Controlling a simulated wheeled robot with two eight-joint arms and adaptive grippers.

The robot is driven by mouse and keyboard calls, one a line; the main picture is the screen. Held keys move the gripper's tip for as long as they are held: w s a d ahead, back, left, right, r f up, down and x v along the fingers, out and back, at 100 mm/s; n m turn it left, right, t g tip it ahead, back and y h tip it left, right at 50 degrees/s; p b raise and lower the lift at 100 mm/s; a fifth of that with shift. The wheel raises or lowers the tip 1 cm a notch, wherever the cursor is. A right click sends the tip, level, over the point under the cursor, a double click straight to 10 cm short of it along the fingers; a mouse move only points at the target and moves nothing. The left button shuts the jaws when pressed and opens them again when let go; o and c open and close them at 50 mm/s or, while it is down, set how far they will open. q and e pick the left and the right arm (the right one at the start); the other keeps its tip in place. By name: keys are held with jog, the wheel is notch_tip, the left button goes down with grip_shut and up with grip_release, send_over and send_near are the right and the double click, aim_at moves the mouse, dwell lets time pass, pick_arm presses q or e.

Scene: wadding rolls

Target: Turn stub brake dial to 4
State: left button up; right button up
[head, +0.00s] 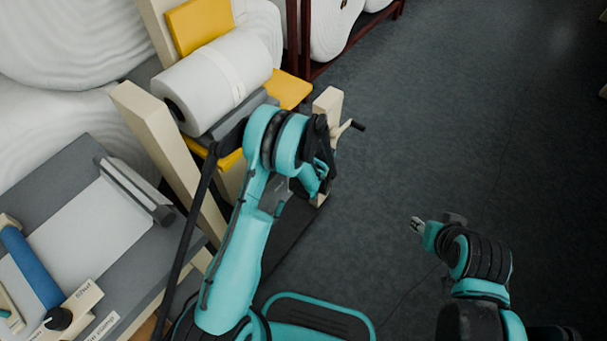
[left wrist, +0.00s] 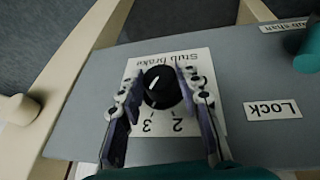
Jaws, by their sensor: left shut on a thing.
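The stub brake dial (left wrist: 161,87) is a round black knob with a pale mark. It sits on a white label plate (left wrist: 133,72) reading "Stub brake", upside down in the left wrist view. The numbers 3 and 2 show below the knob; other numbers are hidden by the fingers. My left gripper (left wrist: 164,99) has one finger on each side of the knob and is shut on it. In the head view the left arm reaches toward the beige post (head: 328,104), and the dial is hidden. My right gripper (head: 416,226) is over the floor, away from the stand; its opening is unclear.
A "Lock" label (left wrist: 272,110) and a teal part (left wrist: 308,50) are right of the dial on the grey panel (left wrist: 245,75). A white roll (head: 218,78) lies on the stand behind my left arm. A crank handle (head: 355,125) sticks out from the post. Floor is clear at right.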

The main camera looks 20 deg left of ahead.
pick_arm(q)
jog(key=shift+w+d+m+g+y, duration=0.15)
jog(key=shift+m+g+y, duration=0.15)
jog(key=shift+g, duration=0.7)
jog(key=shift+w+a+m+g+y, duration=0.15)
jog(key=shift+g+y, duration=0.3)
jog(key=shift+g, duration=0.55)
jog(key=shift+w+d+m+g+y, duration=0.15)
jog(key=shift+m+g+y, duration=0.15)
jog(key=shift+g, duration=0.7)
jog(key=o, duration=1.2)
jog(key=shift+c, duration=0.2)
jog(key=v, duration=1.2)
